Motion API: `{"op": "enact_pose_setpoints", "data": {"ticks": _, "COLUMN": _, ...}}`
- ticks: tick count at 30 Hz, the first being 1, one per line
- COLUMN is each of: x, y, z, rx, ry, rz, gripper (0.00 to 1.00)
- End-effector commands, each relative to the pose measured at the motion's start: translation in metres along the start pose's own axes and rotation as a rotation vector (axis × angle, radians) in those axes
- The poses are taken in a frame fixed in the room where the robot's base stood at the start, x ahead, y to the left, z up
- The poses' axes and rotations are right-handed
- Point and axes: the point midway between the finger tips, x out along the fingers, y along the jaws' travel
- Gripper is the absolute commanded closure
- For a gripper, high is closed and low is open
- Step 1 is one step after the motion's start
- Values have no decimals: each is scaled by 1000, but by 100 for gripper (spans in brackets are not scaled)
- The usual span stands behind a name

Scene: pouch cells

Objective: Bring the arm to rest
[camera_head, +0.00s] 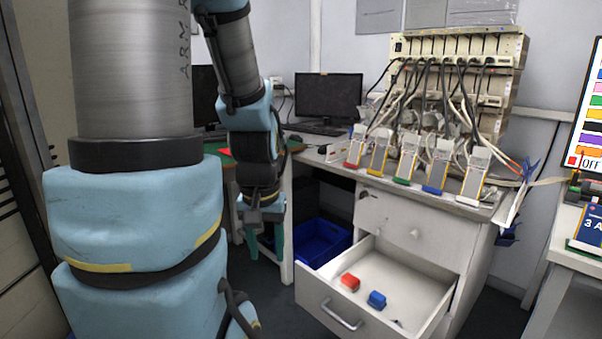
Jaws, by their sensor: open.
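My arm (248,120) fills the left of the head view and hangs down from the upper left. My gripper (264,238) is at its lower end, pointing down, left of the open drawer and in front of the table leg. Its jaws are open, and I see nothing between them. The fingers are small and partly dark in this view, so their exact outline is hard to make out.
A blue bin (322,243) sits under the desk. Pouch cells in coloured holders (437,177) line the cabinet top before cabled testers (460,48).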

Motion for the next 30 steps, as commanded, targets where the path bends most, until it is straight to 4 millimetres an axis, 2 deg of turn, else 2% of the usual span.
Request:
{"op": "enact_pose_setpoints", "data": {"ticks": 1, "x": -34, "y": 0, "z": -5, "rx": 0, "ry": 0, "rz": 0, "gripper": 50}}
{"op": "enact_pose_setpoints", "data": {"ticks": 3, "x": -57, "y": 0, "z": -8, "rx": 0, "ry": 0, "rz": 0, "gripper": 50}}
{"op": "enact_pose_setpoints", "data": {"ticks": 9, "x": -112, "y": 0, "z": -16, "rx": 0, "ry": 0, "rz": 0, "gripper": 50}}
{"op": "enact_pose_setpoints", "data": {"ticks": 12, "x": -130, "y": 0, "z": -18, "rx": 0, "ry": 0, "rz": 0, "gripper": 50}}
{"op": "enact_pose_setpoints", "data": {"ticks": 17, "x": -143, "y": 1, "z": -20, "rx": 0, "ry": 0, "rz": 0, "gripper": 50}}
{"op": "enact_pose_setpoints", "data": {"ticks": 30, "x": -141, "y": 1, "z": -20, "rx": 0, "ry": 0, "rz": 0, "gripper": 50}}
